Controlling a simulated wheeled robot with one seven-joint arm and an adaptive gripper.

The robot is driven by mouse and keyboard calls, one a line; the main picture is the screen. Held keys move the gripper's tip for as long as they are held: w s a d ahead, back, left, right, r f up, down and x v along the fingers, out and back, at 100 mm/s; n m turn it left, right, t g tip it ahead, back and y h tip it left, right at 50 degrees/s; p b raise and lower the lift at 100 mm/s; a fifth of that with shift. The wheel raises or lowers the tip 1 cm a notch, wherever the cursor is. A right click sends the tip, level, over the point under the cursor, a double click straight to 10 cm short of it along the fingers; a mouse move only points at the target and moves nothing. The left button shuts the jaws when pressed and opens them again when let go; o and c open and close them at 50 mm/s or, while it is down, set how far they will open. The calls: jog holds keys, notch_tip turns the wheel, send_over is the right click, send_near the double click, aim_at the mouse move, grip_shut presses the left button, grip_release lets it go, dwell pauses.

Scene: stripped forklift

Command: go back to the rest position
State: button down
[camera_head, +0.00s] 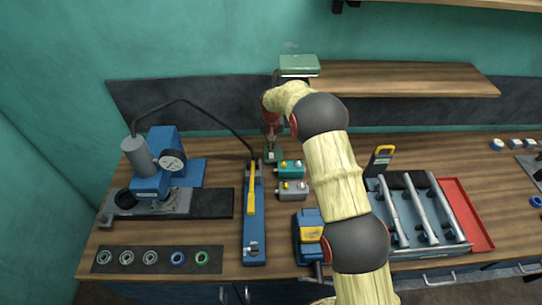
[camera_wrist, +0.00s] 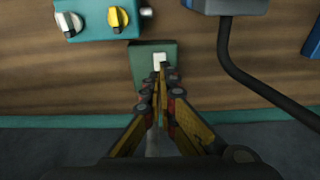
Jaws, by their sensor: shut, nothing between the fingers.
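My gripper (camera_head: 270,146) is at the back of the bench, pointing down, with its fingers together and nothing held. In the wrist view the closed fingertips (camera_wrist: 160,74) are over a small dark green block (camera_wrist: 140,50) with a white square piece (camera_wrist: 159,61) on it. The tips overlap the block's near part in that view; I cannot tell whether they touch it. The green block (camera_head: 277,155) also shows in the head view, partly behind the fingers. My arm reaches across the bench and hides part of its middle.
A teal valve box (camera_head: 291,169) and a grey one (camera_head: 292,190) stand close by. A blue pump with a yellow lever (camera_head: 252,205) and black hose (camera_head: 212,108) lies left. A press with gauge (camera_head: 172,161) stands farther left. A wooden shelf (camera_head: 410,79) hangs behind; a grey tray (camera_head: 440,215) is right.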

jog(key=shift+r, duration=0.6)
